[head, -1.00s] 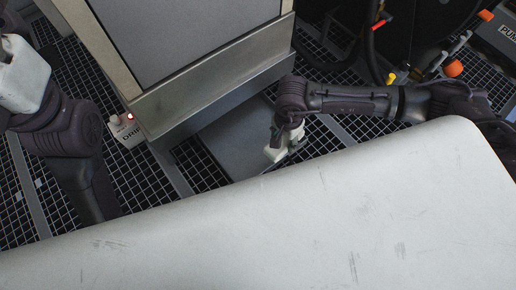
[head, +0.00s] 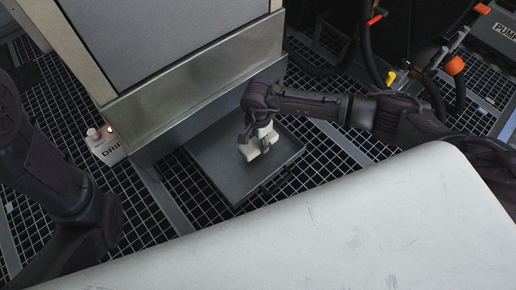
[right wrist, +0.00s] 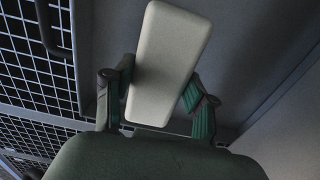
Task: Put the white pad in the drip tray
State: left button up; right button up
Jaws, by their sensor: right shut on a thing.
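The white pad (head: 251,149) is a pale block held in my right gripper (head: 260,130), over the dark grey drip tray (head: 225,172) on the grating floor. In the right wrist view the pad (right wrist: 172,50) sits between the two green-lined fingers of the gripper (right wrist: 158,82), with a grey surface behind it. I cannot tell whether the pad touches the tray floor. My left arm shows at the left of the head view, but its gripper is out of view.
A grey cabinet (head: 200,95) stands directly behind the tray. A white box marked DRIP (head: 106,147), with a red light, is left of it. A large pale surface (head: 330,225) fills the lower foreground. Black hoses (head: 366,50) hang at the upper right.

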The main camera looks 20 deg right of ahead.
aim_at(258, 147)
jog(key=shift+f+b, duration=1.25)
jog(key=shift+f, duration=0.6)
jog(key=shift+f, duration=0.1)
jog(key=shift+f, duration=0.15)
jog(key=o, duration=0.9)
